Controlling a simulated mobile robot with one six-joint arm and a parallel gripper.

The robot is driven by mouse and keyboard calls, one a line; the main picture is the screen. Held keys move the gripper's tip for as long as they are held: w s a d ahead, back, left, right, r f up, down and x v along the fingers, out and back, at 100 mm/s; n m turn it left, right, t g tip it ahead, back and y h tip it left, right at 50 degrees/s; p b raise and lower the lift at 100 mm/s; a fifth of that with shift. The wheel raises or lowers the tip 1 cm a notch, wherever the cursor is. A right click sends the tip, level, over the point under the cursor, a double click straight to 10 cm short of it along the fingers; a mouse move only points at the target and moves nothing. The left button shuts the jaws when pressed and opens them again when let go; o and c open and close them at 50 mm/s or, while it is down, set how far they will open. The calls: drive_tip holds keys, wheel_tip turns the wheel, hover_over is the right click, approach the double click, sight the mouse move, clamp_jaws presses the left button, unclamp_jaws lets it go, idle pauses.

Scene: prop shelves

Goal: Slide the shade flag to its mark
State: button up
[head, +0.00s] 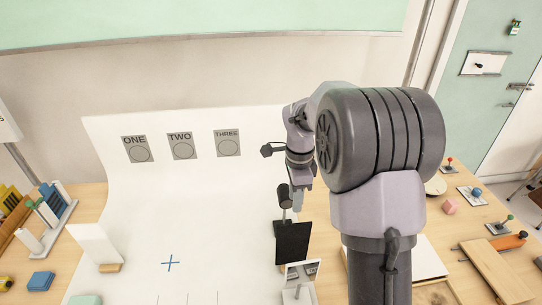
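The shade flag appears to be the upright black panel (293,243), right of centre near the front of the white sweep. A blue cross mark (171,263) lies on the sweep to its left. Several thin lines (188,299) show at the bottom edge; I cannot tell which mark belongs to the flag. My gripper (300,186) hangs above and behind the panel, apart from it as far as I can see. Its fingertips are small and partly hidden by my arm, so their opening is unclear.
A dark lamp-like cylinder (284,195) stands just behind the panel, close to my gripper. A small mirror-like plate (302,272) stands in front. A white card (94,244) leans at left. Signs ONE (138,149), TWO (182,146) and THREE (227,143) hang behind. The sweep's middle is clear.

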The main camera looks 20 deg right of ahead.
drive_tip(key=b, duration=0.2)
hover_over(293, 235)
wheel_tip(293, 235, down, 6)
drive_tip(key=r, duration=0.1)
drive_tip(key=f, duration=0.6)
drive_tip(key=f+b, duration=0.1)
drive_tip(key=f, duration=0.5)
drive_tip(key=shift+w+d+f, duration=0.1)
drive_tip(key=shift+w+d, duration=0.05)
drive_tip(key=shift+w, duration=0.05)
clamp_jaws()
idle(0.4)
